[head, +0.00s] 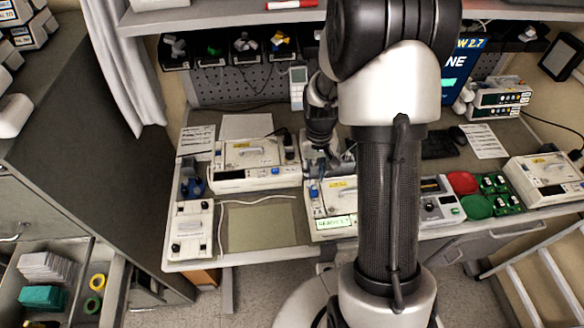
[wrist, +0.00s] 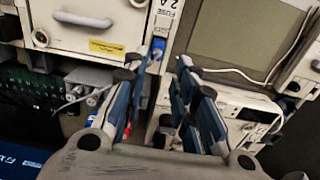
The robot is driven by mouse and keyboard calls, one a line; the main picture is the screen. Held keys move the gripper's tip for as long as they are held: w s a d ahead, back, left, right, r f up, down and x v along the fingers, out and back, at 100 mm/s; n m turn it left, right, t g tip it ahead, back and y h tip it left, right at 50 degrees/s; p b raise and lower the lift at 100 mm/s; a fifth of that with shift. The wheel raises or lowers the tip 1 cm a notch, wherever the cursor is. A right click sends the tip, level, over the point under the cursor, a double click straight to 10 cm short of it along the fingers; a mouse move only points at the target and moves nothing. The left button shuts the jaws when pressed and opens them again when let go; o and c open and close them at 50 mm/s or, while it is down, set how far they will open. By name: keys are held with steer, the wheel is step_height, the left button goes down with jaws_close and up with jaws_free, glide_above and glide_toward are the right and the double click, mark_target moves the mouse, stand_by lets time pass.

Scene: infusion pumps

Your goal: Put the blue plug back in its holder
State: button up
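A small blue piece, which looks like the blue plug (wrist: 157,46), sits at the edge of a white pump beside a fuse label in the wrist view. In the head view a small blue spot shows on the front pump (head: 313,191), just below my gripper (head: 316,174). In the wrist view my gripper (wrist: 156,72) is open, its blue-padded fingers apart on either side of the view of the blue piece, with nothing seen held. Another blue piece (head: 192,186) stands in a dark stand at the bench's left. I cannot tell which is the holder.
A white pump (head: 252,165) stands behind left, and a flat grey-green mat (head: 262,224) lies in front of it. Red and green dishes (head: 463,182) and another pump (head: 545,180) are at the right. My arm hides the bench's middle. A shelf (head: 220,18) overhangs the back.

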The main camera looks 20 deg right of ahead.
mark_target(314, 188)
steer(key=shift+s+d+f+b, duration=0.1)
steer(key=shift+d+f+b, duration=0.25)
steer(key=shift+f, duration=0.3)
step_height(314, 188, down, 6)
steer(key=b, duration=0.4)
steer(key=shift+a+f+b, duration=0.15)
steer(key=shift+b, duration=0.2)
steer(key=shift+c, duration=0.5)
jaws_close()
steer(key=shift+r+p, duration=2.2)
steer(key=shift+r, duration=0.85)
